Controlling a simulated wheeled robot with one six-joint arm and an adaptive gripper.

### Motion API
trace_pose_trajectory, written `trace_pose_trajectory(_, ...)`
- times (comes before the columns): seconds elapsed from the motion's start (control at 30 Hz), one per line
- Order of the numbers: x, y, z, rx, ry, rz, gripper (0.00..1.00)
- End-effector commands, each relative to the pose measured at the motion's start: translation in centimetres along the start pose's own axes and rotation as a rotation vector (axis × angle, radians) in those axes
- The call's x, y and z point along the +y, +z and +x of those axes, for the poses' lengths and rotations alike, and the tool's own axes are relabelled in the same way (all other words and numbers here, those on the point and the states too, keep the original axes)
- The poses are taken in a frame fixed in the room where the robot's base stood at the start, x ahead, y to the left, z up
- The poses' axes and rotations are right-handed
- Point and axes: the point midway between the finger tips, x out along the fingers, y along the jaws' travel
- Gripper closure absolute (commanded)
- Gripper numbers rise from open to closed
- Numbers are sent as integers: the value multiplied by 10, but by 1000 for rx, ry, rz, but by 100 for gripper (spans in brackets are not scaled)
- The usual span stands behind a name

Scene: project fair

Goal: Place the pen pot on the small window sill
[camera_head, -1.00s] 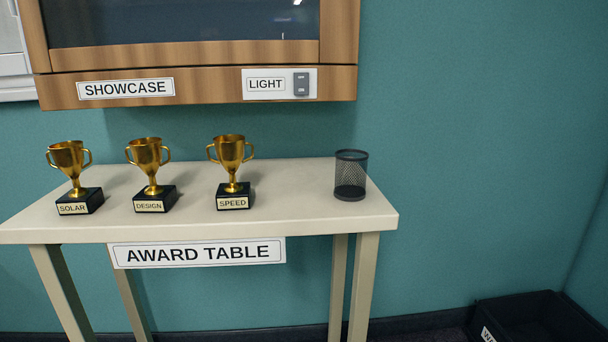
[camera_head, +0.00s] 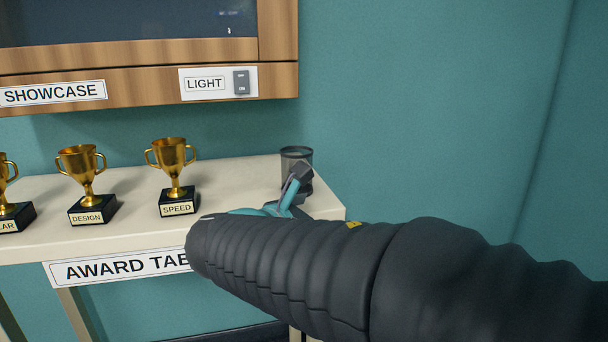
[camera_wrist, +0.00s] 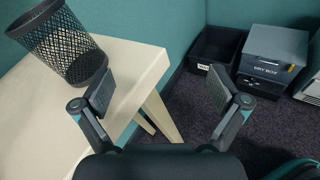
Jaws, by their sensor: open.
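The pen pot, a dark mesh cylinder (camera_head: 297,158), stands upright near the right end of the award table (camera_head: 240,172). In the wrist view the pen pot (camera_wrist: 62,42) is at the upper left, left of both fingers and not between them. My gripper (camera_wrist: 162,90) is open and empty, over the table's right edge. In the head view my gripper (camera_head: 294,188) is in front of the pen pot and hides its lower part. Whether a finger touches the pot is unclear. The small window sill is not recognisable in the current views.
Gold trophies stand left on the table, the speed trophy (camera_head: 172,165) nearest the pot. The showcase (camera_head: 140,75) with a light switch (camera_head: 241,82) hangs above. In the wrist view, a black bin (camera_wrist: 213,48) and a grey dry box (camera_wrist: 272,55) stand on the floor.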

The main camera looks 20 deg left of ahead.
Motion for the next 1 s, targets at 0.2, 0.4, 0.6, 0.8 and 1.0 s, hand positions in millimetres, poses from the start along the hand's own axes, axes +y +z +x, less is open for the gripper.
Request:
trace_pose_trajectory(0.2,78,-7,-56,-161,167,-208,3)
trace_pose_trajectory(0.4,96,-5,-60,-207,199,-253,3)
trace_pose_trajectory(0.6,103,1,-25,-206,196,-253,3)
trace_pose_trajectory(0.8,109,7,3,-205,198,-252,3)
trace_pose_trajectory(1.0,112,8,13,-204,200,-251,3)
